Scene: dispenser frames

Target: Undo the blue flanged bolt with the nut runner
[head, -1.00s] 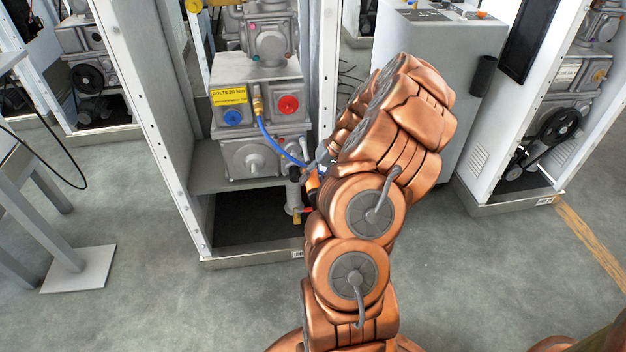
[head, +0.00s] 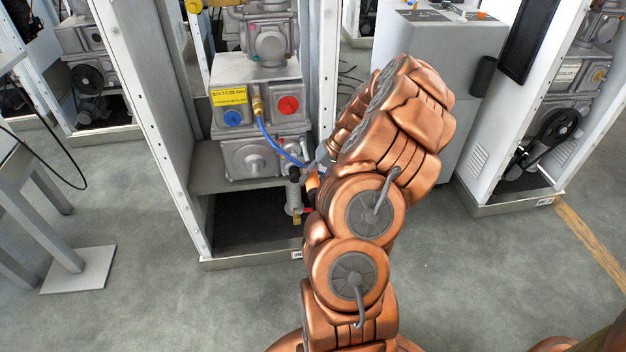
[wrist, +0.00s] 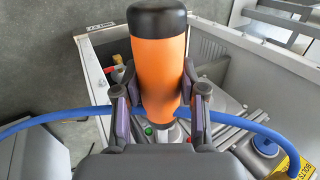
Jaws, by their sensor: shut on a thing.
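The nut runner (wrist: 160,70) is an orange cylinder with a black end, upright between the two fingers of my gripper (wrist: 160,108) in the wrist view. The fingers are shut on it. In the head view my gripper (head: 322,158) is mostly hidden by my arm, and a bit of the orange nut runner (head: 312,183) shows below it. The blue flanged bolt (head: 232,117) is on the front of the grey machine block, left of my gripper and apart from it. A blue round part, probably this bolt, shows at the lower right of the wrist view (wrist: 265,145).
A blue hose (head: 275,144) runs from a brass fitting towards my gripper and crosses the wrist view. White cabinet posts (head: 165,130) stand close on both sides.

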